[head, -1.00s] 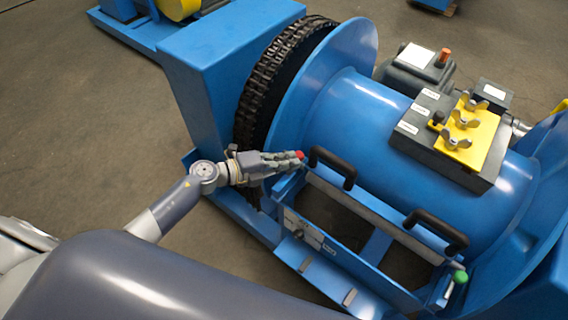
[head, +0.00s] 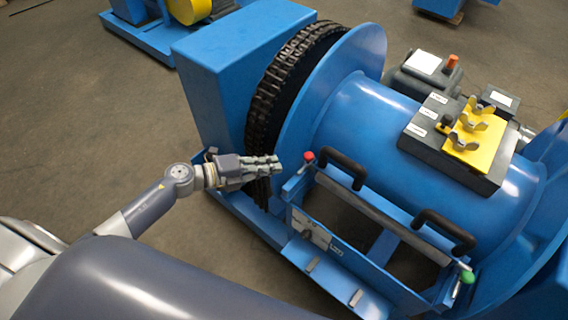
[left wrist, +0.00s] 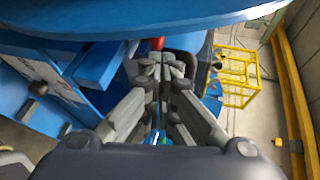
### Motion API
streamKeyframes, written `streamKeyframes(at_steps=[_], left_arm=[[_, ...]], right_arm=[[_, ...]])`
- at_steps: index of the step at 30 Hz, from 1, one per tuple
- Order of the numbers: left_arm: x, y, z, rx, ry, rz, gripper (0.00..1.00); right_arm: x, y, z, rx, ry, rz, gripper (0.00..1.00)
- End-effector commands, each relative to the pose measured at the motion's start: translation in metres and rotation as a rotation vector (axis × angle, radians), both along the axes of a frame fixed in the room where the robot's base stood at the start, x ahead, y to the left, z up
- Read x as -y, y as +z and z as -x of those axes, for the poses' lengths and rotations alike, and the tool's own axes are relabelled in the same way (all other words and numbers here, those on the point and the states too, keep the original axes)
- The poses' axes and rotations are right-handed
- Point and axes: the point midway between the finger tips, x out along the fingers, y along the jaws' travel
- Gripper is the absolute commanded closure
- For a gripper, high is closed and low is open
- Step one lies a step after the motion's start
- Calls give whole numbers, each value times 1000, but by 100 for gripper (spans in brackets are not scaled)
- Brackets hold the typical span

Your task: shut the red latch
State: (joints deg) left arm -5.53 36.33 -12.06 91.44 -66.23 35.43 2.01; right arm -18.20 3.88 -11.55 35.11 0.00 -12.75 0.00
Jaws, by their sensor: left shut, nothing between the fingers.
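The red latch (head: 309,156) is a short lever with a red knob at the left end of the blue guard frame, beside a black handle. It stands up from the frame, tilted slightly; I cannot tell whether it is fully shut. My left gripper (head: 278,163) is shut and empty, just left of the red knob with a small gap between. In the left wrist view the red knob (left wrist: 157,43) shows just beyond the shut fingertips (left wrist: 160,62); its lever is mostly hidden there. My right gripper is not in view.
A green-knobbed latch (head: 467,277) is at the frame's right end. Two black handles (head: 343,168) stand on the guard. The black chain (head: 262,110) runs beside the blue drum (head: 375,120) behind my gripper. Open floor (head: 90,130) lies to the left.

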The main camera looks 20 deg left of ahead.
Motion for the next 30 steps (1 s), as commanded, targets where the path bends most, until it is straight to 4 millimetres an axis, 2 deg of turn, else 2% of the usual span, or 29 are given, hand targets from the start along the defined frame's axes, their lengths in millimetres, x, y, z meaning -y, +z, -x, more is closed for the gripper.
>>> streamKeyframes(at_steps=[6,9,22,30], left_arm=[[-25,8,24,-2,-1,-2,100],[-31,11,29,-2,-1,-1,100],[-36,14,34,0,-1,0,100],[-36,13,33,-1,2,1,100]], right_arm=[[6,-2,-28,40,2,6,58],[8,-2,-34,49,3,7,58],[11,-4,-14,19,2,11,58],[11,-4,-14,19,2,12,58]])
